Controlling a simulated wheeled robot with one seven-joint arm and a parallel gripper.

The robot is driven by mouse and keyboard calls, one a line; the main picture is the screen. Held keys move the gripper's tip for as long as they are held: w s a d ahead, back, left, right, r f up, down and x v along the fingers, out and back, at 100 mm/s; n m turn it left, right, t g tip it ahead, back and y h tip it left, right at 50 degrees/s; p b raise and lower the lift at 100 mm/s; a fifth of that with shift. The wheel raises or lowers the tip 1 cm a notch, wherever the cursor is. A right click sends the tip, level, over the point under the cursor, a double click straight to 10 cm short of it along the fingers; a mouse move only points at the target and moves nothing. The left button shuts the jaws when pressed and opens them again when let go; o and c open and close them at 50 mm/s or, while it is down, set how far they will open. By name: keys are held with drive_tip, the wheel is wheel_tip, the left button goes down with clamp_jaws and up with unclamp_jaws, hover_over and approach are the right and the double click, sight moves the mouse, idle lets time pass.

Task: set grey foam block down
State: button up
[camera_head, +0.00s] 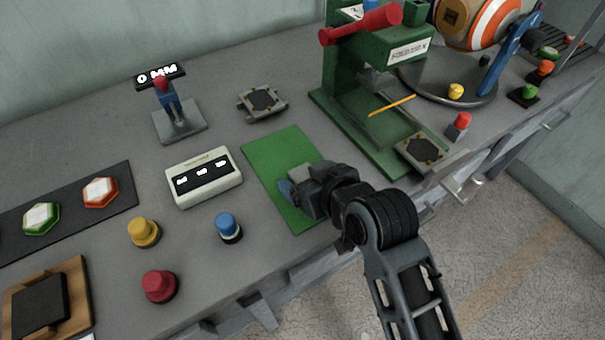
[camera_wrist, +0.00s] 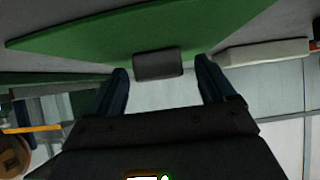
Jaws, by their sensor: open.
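The grey foam block (camera_wrist: 157,63) lies at the edge of the green mat (camera_wrist: 90,35) in the wrist view, between the tips of my gripper (camera_wrist: 162,72). My jaws are open, with a narrow gap on the left of the block and a wider one on the right. In the head view my gripper (camera_head: 291,184) is low over the near half of the green mat (camera_head: 268,145). A light grey patch beside its fingers seems to be the block, mostly hidden by the gripper.
A white display box (camera_head: 204,176) and a blue button (camera_head: 228,228) stand left of the mat. A green press with a red handle (camera_head: 360,27) stands behind to the right. The far part of the mat is clear. The table's front edge runs close by my gripper.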

drive_tip(key=shift+w+a+f, duration=0.1)
drive_tip(key=shift+w, duration=0.05)
drive_tip(key=shift+c, duration=0.5)
drive_tip(key=c, duration=1)
